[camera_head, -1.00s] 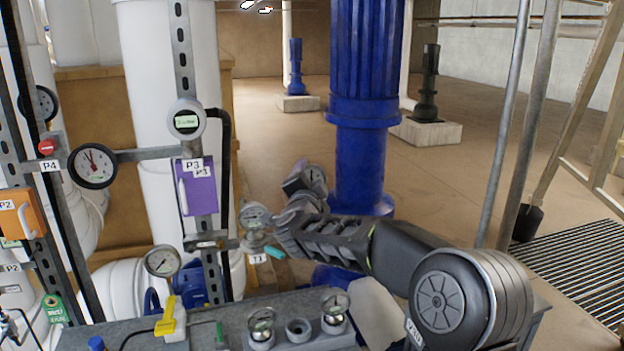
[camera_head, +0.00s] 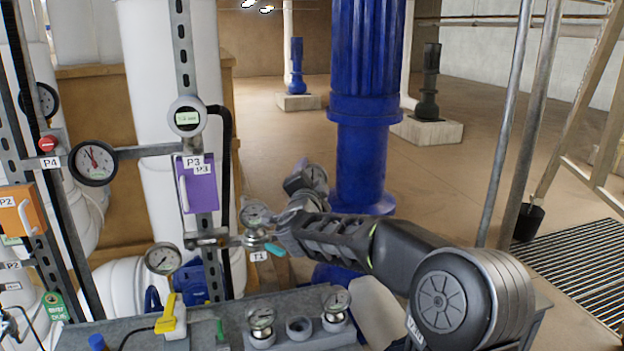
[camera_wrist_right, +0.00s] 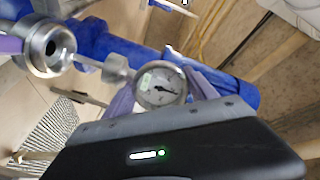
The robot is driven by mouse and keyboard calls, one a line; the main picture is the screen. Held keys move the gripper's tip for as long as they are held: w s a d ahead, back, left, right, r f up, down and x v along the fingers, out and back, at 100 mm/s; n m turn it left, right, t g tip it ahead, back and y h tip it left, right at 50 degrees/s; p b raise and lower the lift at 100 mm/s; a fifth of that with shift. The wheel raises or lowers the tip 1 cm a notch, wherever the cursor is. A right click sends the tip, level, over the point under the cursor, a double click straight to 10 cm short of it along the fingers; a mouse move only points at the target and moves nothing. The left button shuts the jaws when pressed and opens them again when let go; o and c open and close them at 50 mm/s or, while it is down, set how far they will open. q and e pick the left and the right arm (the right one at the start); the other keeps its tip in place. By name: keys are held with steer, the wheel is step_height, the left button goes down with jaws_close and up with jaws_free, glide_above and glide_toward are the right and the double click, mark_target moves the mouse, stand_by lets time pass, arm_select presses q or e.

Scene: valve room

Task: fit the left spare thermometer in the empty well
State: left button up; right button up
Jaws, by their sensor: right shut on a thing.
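My right gripper (camera_wrist_right: 163,92) is shut on a thermometer (camera_wrist_right: 158,86) with a round white dial. In the wrist view, its stem points left toward a round metal opening (camera_wrist_right: 48,47), which looks like the well. I cannot tell whether the stem tip is in the opening or only in front of it. In the head view, my right gripper (camera_head: 280,230) is at the pipe fitting by the T1 label (camera_head: 258,256). A dial (camera_head: 255,214) shows just above that fitting. The fingers are small and partly hidden there. My left gripper is out of view.
On the grey bench (camera_head: 110,336), a rack holds a left gauge (camera_head: 262,318), an empty socket (camera_head: 299,327) and a right gauge (camera_head: 337,303). A purple plate (camera_head: 196,190) and a P4 gauge (camera_head: 92,163) stand left. A blue column (camera_head: 362,150) rises behind my arm.

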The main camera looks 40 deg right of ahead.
steer(key=shift+f+b, duration=0.4)
steer(key=shift+f, duration=0.15)
stand_by(0.5)
steer(key=shift+f+b, duration=2)
steer(key=shift+f, duration=0.1)
steer(key=shift+f, duration=0.15)
steer(key=shift+f+b, duration=0.35)
steer(key=shift+b, duration=0.15)
steer(key=shift+f+b, duration=0.45)
stand_by(0.4)
